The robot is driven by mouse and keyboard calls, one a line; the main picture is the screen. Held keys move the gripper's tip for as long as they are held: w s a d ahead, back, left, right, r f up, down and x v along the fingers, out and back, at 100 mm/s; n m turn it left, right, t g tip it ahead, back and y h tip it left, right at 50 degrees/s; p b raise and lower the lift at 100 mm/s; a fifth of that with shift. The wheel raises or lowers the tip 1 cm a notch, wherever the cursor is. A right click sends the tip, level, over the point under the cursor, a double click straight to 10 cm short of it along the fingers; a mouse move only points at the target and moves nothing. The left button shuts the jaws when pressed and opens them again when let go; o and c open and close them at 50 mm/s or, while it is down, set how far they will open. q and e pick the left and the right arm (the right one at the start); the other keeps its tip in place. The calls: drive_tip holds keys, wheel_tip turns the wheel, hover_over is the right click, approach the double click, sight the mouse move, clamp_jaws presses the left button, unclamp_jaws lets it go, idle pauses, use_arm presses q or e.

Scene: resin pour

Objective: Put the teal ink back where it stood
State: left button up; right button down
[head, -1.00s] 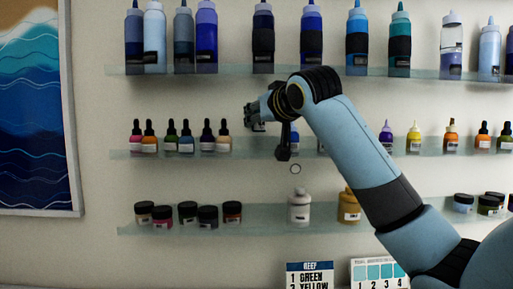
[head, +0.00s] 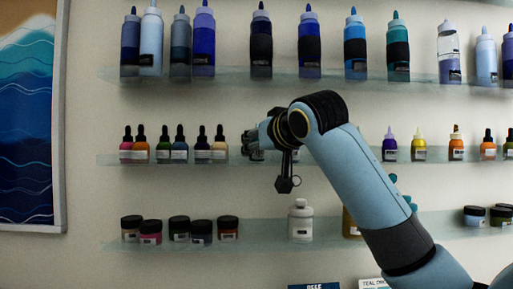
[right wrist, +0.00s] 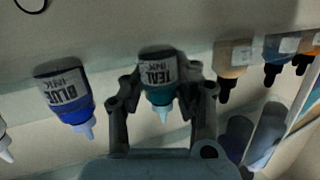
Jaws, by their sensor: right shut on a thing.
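The teal ink (right wrist: 160,78), a small bottle with a teal body, white label and pale nozzle, shows upside down in the right wrist view. My right gripper (right wrist: 162,98) is shut on it, with one finger on each side. In the head view my right gripper (head: 258,140) is at the middle shelf (head: 345,157), just right of a row of dropper bottles. There the arm and gripper hide the teal ink, and I cannot tell whether its base touches the shelf. My left gripper is out of view.
A blue ink bottle (right wrist: 66,98) stands on one side of the teal ink and a beige dropper bottle (right wrist: 232,62) on the other. Tall squeeze bottles line the top shelf (head: 420,79). A white bottle (head: 300,222) stands on the bottom shelf, below the gripper.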

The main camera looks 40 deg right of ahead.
drive_tip(key=c, duration=1.3)
unclamp_jaws()
drive_tip(key=shift+w+d+f, duration=0.1)
drive_tip(key=shift+w+f, duration=0.05)
drive_tip(key=shift+f, duration=0.1)
drive_tip(key=shift+o, duration=1.4)
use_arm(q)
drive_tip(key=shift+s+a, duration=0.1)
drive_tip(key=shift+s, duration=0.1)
use_arm(e)
drive_tip(key=shift+r, duration=0.2)
use_arm(q)
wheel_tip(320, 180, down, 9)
drive_tip(key=b, duration=0.9)
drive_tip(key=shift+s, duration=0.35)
use_arm(e)
drive_tip(key=v, duration=1.2)
